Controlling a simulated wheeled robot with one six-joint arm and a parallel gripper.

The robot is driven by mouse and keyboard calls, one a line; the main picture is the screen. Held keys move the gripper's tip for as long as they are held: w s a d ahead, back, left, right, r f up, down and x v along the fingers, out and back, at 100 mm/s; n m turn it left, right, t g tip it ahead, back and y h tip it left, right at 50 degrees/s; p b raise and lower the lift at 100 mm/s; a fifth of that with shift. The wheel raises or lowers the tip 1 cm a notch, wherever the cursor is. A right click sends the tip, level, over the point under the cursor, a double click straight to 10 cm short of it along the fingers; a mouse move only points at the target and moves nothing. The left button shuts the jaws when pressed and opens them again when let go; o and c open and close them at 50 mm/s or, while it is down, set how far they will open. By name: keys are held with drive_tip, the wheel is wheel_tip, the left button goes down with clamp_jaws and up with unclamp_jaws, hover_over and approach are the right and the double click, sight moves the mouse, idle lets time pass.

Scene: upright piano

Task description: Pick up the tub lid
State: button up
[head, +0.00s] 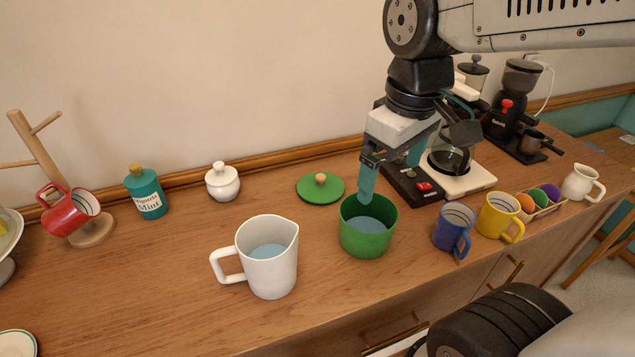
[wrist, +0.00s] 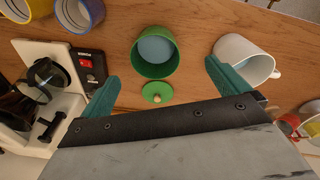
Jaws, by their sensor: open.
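The tub lid (head: 313,194) is a round green disc with a small wooden knob. It lies flat on the wooden counter near the wall, left of and behind the green tub (head: 367,236), which stands open with a pale blue inside. My gripper (head: 391,176) is open and empty, its teal fingers pointing down above and behind the tub, to the right of the lid. In the wrist view the lid (wrist: 150,92) shows between the spread fingers of my gripper (wrist: 160,75), farther off than the fingertips and touching neither. The tub (wrist: 155,50) stands just beyond it.
A white jug (head: 268,270) stands left of the tub, a white sugar pot (head: 222,184) left of the lid. A blue mug (head: 452,228) and a yellow mug (head: 497,216) stand right. A coffee maker (head: 465,180) is behind my gripper. Counter around the lid is clear.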

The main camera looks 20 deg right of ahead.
drive_tip(key=w+f+n, duration=0.3)
drive_tip(key=w+n, duration=0.4)
drive_tip(key=w, duration=0.5)
drive_tip(key=n+g, duration=0.1)
drive_tip(key=n, duration=0.6)
hover_over(321, 176)
wheel_tip(321, 176, down, 8)
drive_tip(key=shift+w+a, duration=0.15)
wheel_tip(321, 176, down, 6)
drive_tip(key=shift+f, duration=0.75)
drive_tip(key=c, duration=1.8)
drive_tip(key=shift+s+f, duration=0.1)
drive_tip(key=shift+s, duration=0.15)
clamp_jaws()
